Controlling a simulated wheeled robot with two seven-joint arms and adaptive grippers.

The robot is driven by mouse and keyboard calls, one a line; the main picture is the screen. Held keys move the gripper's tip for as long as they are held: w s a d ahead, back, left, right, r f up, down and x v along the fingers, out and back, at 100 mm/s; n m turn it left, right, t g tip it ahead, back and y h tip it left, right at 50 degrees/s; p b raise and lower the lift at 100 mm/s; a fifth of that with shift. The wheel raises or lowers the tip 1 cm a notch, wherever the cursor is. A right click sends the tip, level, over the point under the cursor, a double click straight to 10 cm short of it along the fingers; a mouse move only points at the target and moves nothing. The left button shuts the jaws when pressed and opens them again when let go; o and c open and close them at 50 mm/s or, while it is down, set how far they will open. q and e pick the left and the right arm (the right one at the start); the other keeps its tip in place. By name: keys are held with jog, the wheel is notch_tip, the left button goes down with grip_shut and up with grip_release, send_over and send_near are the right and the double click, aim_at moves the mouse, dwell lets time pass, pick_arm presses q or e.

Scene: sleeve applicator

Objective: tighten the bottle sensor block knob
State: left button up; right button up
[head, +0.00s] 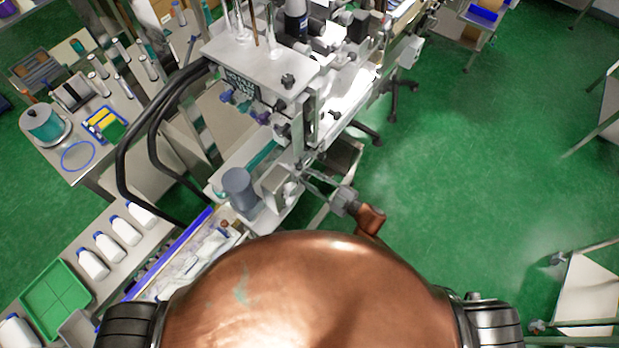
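My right gripper (313,181) reaches in from the copper-coloured arm at the lower middle of the head view, pointing up and left. Its fingertips are close to a small light bracket (275,185) with a pale round part, low on the front of the machine (262,62). I cannot tell whether this part is the sensor block knob, or whether the fingers touch it. The fingers are too small here to tell open from shut. A dark knob (288,80) shows higher on the machine's top plate. My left gripper is not in view.
A grey cylinder (239,188) stands just left of the bracket. Black hoses (126,160) loop down at the left. White bottles (108,247) and a green tray (55,299) lie at the lower left. Open green floor (470,170) spreads to the right.

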jog(key=o, duration=0.5)
jog(key=shift+w, duration=0.1)
jog(key=v, duration=1.2)
jog(key=d+f+m+h+b, duration=0.25)
jog(key=d+f, duration=0.25)
jog(key=f, duration=0.4)
jog(key=d+f+m+t+h+b, duration=0.1)
jog(key=d+f+m+h, duration=0.3)
jog(key=f, duration=0.5)
jog(key=d+f+m+h+b, duration=0.25)
jog(key=d+f, duration=0.35)
jog(key=f, duration=0.3)
jog(key=s+d+f+m+g+h+b, duration=0.1)
jog(key=s+d+f+m+g+h, duration=0.1)
jog(key=s+d+f, duration=0.5)
jog(key=s+d+f+m+g+h+b, duration=0.15)
jog(key=s+f, duration=0.45)
jog(key=f, duration=0.6)
jog(key=s+f+m+g+b, duration=0.1)
jog(key=s+f+g, duration=0.1)
jog(key=s+f, duration=0.3)
jog(key=s+f+m+g+h+b, duration=0.1)
jog(key=s+f, duration=0.4)
jog(key=s, duration=0.9)
jog(key=s+f+m+g+h+b, duration=0.1)
jog(key=s+f+g, duration=0.3)
jog(key=s, duration=0.6)
jog(key=shift+d+f+m+b, duration=0.4)
jog(key=shift+f+m, duration=0.35)
